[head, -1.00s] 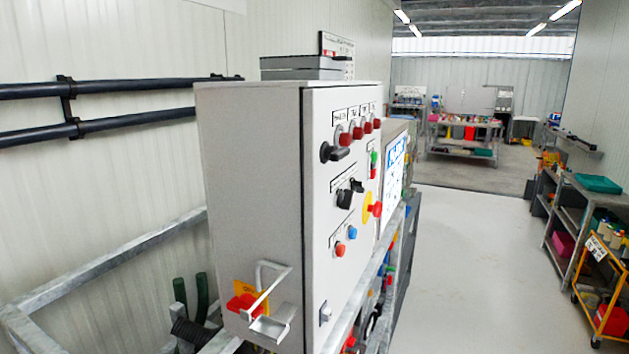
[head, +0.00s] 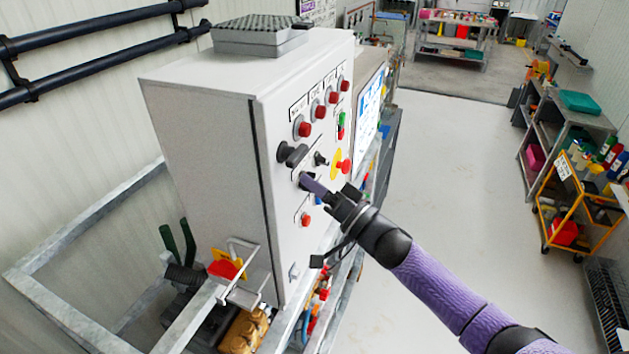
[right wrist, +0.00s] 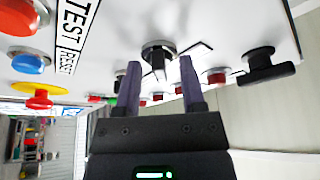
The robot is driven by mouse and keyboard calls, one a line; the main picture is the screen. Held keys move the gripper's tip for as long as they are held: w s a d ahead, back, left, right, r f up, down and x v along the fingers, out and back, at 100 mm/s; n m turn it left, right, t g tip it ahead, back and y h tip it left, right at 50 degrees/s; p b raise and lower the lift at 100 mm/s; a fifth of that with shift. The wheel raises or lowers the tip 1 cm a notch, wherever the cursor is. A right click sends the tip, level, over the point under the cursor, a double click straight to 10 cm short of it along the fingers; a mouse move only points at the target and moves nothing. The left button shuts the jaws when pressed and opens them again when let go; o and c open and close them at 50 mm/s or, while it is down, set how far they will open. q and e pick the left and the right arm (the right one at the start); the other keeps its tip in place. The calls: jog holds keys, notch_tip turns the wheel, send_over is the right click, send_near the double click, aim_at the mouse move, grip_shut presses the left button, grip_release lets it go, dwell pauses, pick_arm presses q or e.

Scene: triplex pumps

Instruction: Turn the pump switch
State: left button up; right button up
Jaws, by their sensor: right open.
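The grey control cabinet (head: 200,130) stands left of centre in the head view. A black rotary switch (right wrist: 157,58) with a round base shows in the right wrist view. It sits ahead of my right gripper (right wrist: 159,80), in line with the gap between the two fingers. The fingers are apart and empty, and I cannot tell if they touch the knob. In the head view my right gripper (head: 313,185) is at the cabinet's front panel and partly covers this switch. A larger black handle switch (head: 291,153) is up and left of it; it also shows in the right wrist view (right wrist: 268,65). My left gripper is out of view.
A yellow-backed red emergency button (head: 343,166) is close by on the panel. Red and blue TEST/RESET buttons (right wrist: 24,53) are left in the wrist view. Metal rails (head: 90,215) frame the cabinet's left side. A yellow cart (head: 570,205) stands right; the floor between is clear.

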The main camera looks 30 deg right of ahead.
jog(key=shift+w, duration=0.1)
grip_shut()
dwell(0.4)
jog(key=n+g+y+b, duration=0.2)
jog(key=n+y+b, duration=0.1)
jog(key=n, duration=0.5)
jog(key=n+g+y+b, duration=0.3)
jog(key=n+b, duration=0.3)
jog(key=n, duration=0.2)
jog(key=n+g+y+b, duration=0.3)
jog(key=n+b, duration=0.2)
jog(key=n, duration=0.4)
jog(key=shift+w+d, duration=0.2)
jog(key=shift+d, duration=0.05)
grip_release()
